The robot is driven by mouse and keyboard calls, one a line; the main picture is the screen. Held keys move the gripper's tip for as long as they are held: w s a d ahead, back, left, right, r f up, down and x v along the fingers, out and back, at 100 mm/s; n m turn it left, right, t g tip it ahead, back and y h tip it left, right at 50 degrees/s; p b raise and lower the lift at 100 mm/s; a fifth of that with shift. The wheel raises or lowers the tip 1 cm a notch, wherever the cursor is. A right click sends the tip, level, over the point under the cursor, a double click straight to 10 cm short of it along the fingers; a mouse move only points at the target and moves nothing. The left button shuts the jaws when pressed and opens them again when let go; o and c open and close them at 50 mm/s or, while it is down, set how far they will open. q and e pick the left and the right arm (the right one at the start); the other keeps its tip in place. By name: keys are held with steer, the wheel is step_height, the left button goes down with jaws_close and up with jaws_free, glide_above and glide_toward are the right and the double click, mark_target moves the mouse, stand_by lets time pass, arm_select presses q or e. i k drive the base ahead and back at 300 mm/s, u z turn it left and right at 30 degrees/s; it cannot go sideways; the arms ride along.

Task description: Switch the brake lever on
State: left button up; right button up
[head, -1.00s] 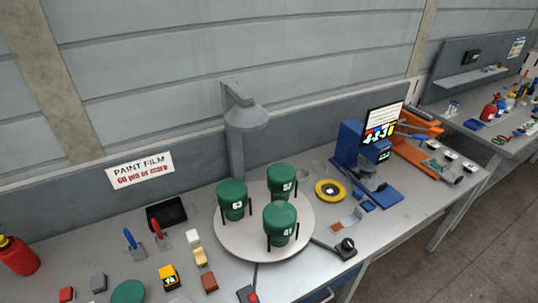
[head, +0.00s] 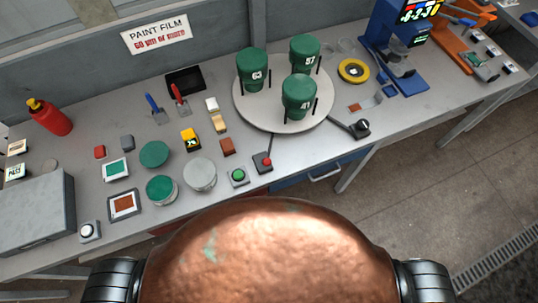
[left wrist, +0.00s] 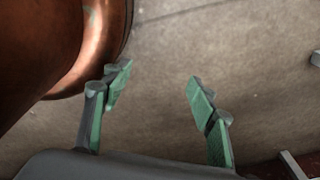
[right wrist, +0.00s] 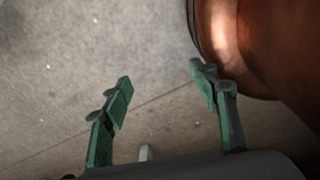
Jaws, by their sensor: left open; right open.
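A small dark box with a red-tipped lever (head: 263,160) sits near the table's front edge, with a cable running toward the turntable. A dark arm with a black knob (head: 361,127) reaches out from the right of the turntable (head: 246,108). No label shows which of these is the brake lever, and I cannot tell its setting. My left gripper (left wrist: 158,75) is open and empty above the floor in the left wrist view. My right gripper (right wrist: 160,75) is open and empty above the floor in the right wrist view. Both grippers are away from the table and out of the head view.
Green containers (head: 299,95) stand on the turntable. A green button (head: 238,176) and round discs (head: 200,175) lie left of the red-tipped lever. A grey box (head: 35,210) is at far left, a blue stand (head: 385,45) at right. Free floor (head: 430,170) lies right.

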mark_target(267, 161)
steer(key=z, duration=0.85)
steer(key=k, duration=1.3)
steer(key=u, duration=0.4)
